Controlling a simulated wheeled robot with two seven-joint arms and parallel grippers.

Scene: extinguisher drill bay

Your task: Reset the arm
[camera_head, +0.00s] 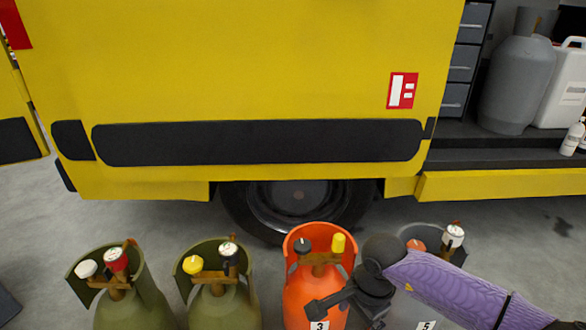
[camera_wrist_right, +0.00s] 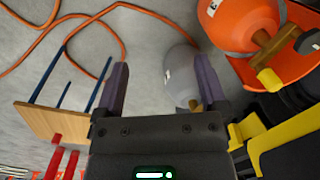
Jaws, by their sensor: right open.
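My right arm (camera_head: 445,285), in a purple sleeve, comes in from the lower right of the head view. Its dark end parts lie in front of the orange cylinder (camera_head: 316,288) labelled 3 and the grey cylinder (camera_head: 412,312) labelled 5. In the right wrist view my right gripper (camera_wrist_right: 162,86) is open, with its two purple fingers wide apart. Nothing is held between them. A grey cylinder (camera_wrist_right: 180,68) shows beyond the fingers, apparently not gripped. My left gripper is in neither view.
Two olive cylinders (camera_head: 125,305) (camera_head: 222,302) stand at the lower left. A yellow vehicle (camera_head: 250,70) fills the back. In the right wrist view an orange hose (camera_wrist_right: 122,40) lies on the floor, a wooden board (camera_wrist_right: 50,122) with blue rods is left, and an orange cylinder (camera_wrist_right: 240,22) is upper right.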

